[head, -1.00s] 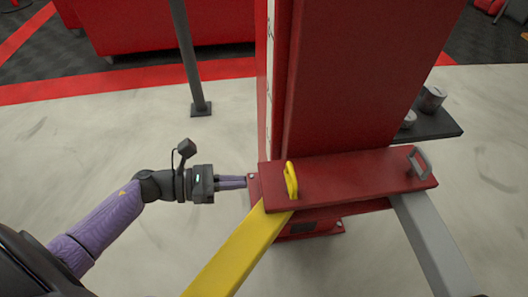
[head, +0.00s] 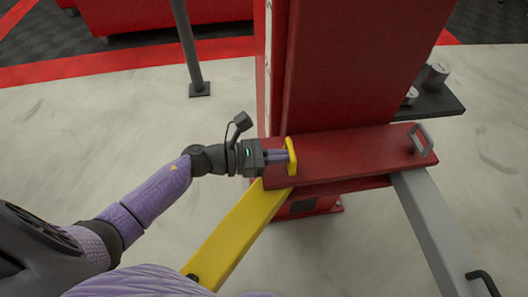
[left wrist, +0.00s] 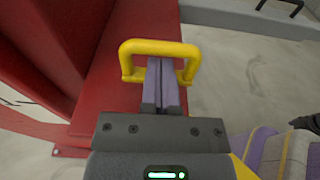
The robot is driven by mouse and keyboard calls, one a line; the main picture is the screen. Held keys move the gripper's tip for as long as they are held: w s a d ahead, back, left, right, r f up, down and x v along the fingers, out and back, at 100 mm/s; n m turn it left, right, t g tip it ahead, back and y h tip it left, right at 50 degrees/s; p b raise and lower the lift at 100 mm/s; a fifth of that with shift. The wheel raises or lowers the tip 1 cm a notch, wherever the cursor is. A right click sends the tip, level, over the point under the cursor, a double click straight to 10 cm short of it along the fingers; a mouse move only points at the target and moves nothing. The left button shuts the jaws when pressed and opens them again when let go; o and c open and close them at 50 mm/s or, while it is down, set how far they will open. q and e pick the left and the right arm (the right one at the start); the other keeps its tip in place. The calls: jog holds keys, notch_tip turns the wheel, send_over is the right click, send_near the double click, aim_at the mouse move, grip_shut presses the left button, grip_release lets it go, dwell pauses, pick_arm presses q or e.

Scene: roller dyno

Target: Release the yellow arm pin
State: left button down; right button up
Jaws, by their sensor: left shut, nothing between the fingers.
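The yellow arm pin (head: 291,147) is a loop-shaped handle on the left end of the red crossbeam, above the yellow lift arm (head: 236,238). My left gripper (head: 286,156) is at the pin, with its purple fingers shut together and nothing between them. In the left wrist view the yellow pin (left wrist: 160,47) spans ahead of the gripper (left wrist: 163,64). The fingertips overlap the loop's opening, just short of its far bar; I cannot tell whether they touch it. My right gripper is not in view.
The red crossbeam (head: 350,158) joins a tall red column (head: 350,60). A grey handle (head: 420,140) stands on its right end above a grey arm (head: 432,235). A dark shelf with small weights (head: 437,75) is at right. A dark post (head: 188,50) stands at left; pale floor between is clear.

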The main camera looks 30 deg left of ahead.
pick_arm(q)
jog(key=shift+d, duration=0.15)
jog(key=shift+r, duration=0.15)
notch_tip(320, 180, up, 3)
jog(key=shift+r+p, duration=0.1)
jog(key=shift+p, duration=1.1)
jog(key=shift+w+f, duration=0.1)
jog(key=shift+f, duration=0.1)
